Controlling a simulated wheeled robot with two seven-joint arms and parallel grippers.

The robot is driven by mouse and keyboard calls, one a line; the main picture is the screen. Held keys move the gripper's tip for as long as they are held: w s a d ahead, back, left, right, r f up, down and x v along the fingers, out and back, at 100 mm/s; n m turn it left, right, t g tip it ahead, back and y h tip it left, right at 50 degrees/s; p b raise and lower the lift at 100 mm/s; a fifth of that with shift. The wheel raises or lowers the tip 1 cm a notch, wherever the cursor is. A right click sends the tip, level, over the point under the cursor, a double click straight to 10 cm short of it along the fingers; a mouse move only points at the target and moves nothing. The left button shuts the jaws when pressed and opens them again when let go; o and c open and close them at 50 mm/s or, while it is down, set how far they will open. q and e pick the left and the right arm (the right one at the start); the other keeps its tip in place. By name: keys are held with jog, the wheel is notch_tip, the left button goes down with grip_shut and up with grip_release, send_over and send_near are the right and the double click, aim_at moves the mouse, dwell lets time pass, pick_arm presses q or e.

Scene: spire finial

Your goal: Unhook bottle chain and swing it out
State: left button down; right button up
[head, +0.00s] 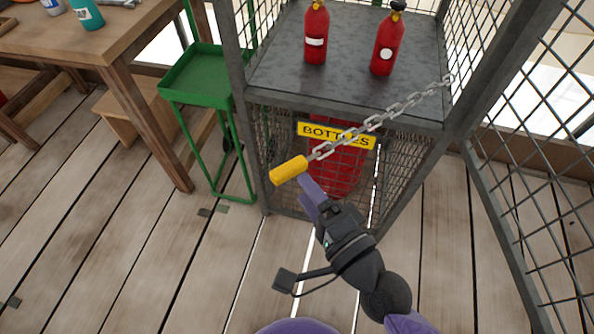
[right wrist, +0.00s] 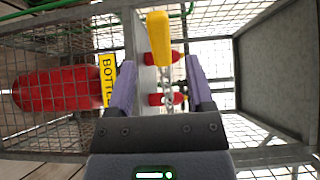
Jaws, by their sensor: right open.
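The grey chain (head: 380,118) runs in a straight slanting line across the front of the bottle cage, from the right post down to a yellow handle (head: 289,170) near the left post. I cannot tell whether the handle end is hooked to that post. My right gripper (head: 311,192) is open and empty, just below and right of the handle. In the right wrist view, the handle (right wrist: 158,38) and chain (right wrist: 168,92) line up with the gap between the open fingers (right wrist: 160,85). My left gripper is out of view.
Two small red bottles (head: 316,32) (head: 387,42) stand on the cage shelf (head: 345,60). A large red bottle (head: 335,178) is below, behind the yellow BOTTLES sign (head: 336,135). A green stand (head: 200,75) and wooden table (head: 95,40) are to the left. A mesh panel (head: 530,150) is to the right.

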aim_at(286, 165)
jog(key=x, duration=0.8)
jog(key=shift+w+a, duration=0.1)
jog(key=shift+w, duration=0.15)
grip_shut()
dwell(0.5)
jog(key=shift+b, duration=0.3)
